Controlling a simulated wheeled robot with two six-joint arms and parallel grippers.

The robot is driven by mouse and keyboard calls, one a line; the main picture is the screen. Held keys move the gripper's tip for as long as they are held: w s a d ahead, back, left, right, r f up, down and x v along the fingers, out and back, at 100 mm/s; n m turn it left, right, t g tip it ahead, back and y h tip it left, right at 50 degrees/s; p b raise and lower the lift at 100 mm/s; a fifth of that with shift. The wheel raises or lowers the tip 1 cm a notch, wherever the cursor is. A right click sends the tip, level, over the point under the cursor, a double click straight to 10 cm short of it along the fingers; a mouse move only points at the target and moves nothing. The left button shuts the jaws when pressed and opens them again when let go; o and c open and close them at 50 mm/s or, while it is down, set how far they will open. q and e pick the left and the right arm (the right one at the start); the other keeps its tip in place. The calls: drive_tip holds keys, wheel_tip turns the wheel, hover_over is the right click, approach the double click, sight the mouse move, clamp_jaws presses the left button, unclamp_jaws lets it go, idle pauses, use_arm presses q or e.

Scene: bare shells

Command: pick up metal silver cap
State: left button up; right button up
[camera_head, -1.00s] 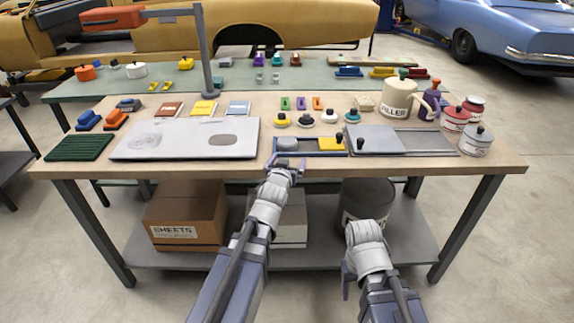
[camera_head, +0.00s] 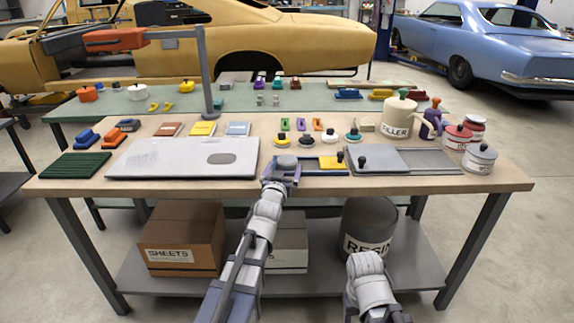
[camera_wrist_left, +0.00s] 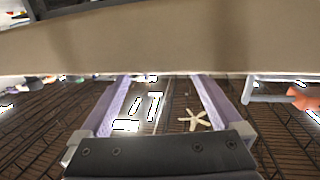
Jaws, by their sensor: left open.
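A grey, rounded piece (camera_head: 286,161), the likeliest silver cap, sits at the left end of a shallow blue tray (camera_head: 312,172) at the table's front edge. My left gripper (camera_head: 281,167) is open at that end of the tray, and its fingers partly cover the piece in the head view. I cannot tell whether they touch it. In the left wrist view the two purple fingers (camera_wrist_left: 160,90) are spread with nothing clear between them; the cap is not seen there. My right gripper (camera_head: 349,303) is low in front of the table, mostly cut off.
A pale grey panel (camera_head: 150,158) lies left of the tray, and a grey lidded tray (camera_head: 430,156) lies right. A yellow block (camera_head: 329,163) is in the blue tray. Knobbed pieces (camera_head: 306,142) stand behind it. The table's front edge (camera_head: 220,187) is close below my left gripper.

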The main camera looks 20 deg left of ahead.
sight(285, 165)
use_arm(q)
drive_tip(key=w, duration=0.3)
drive_tip(key=shift+w+a+f, duration=0.2)
drive_tip(key=shift+w+f, duration=0.1)
drive_tip(key=shift+w, duration=0.05)
drive_tip(key=shift+c, duration=0.2)
drive_tip(key=c, duration=1.2)
drive_tip(key=shift+o, duration=0.2)
drive_tip(key=shift+r, duration=0.1)
wheel_tip(285, 165, up, 10)
drive_tip(key=p, duration=1)
